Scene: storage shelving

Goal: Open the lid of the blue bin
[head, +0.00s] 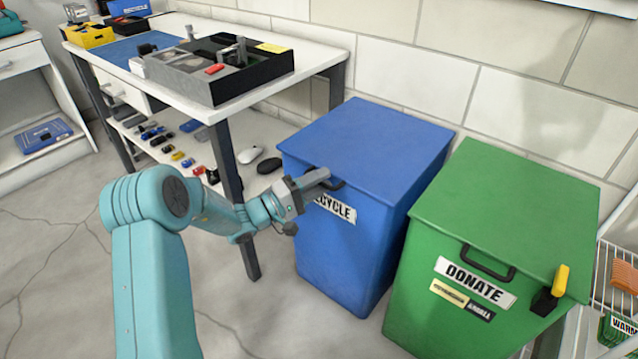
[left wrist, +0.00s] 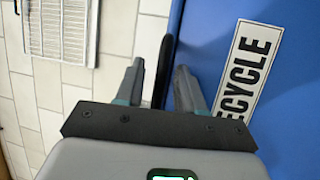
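The blue bin (head: 340,250) stands against the wall with a "RECYCLE" label on its front; its flat blue lid (head: 370,140) is closed. A dark handle (head: 338,184) sits at the lid's front edge, partly hidden by my left gripper (head: 318,178). In the left wrist view, the gripper (left wrist: 160,68) is open, with the black handle (left wrist: 161,75) between its two fingers and gaps showing. The label (left wrist: 247,75) and blue front lie to the right there. My right gripper is not in view.
A green "DONATE" bin (head: 490,200) stands close at the right of the blue bin. A white workbench (head: 165,55) with a dark tray (head: 220,75) stands at the left. A wire rack (head: 618,265) is at the far right. Open floor (head: 60,260) lies left.

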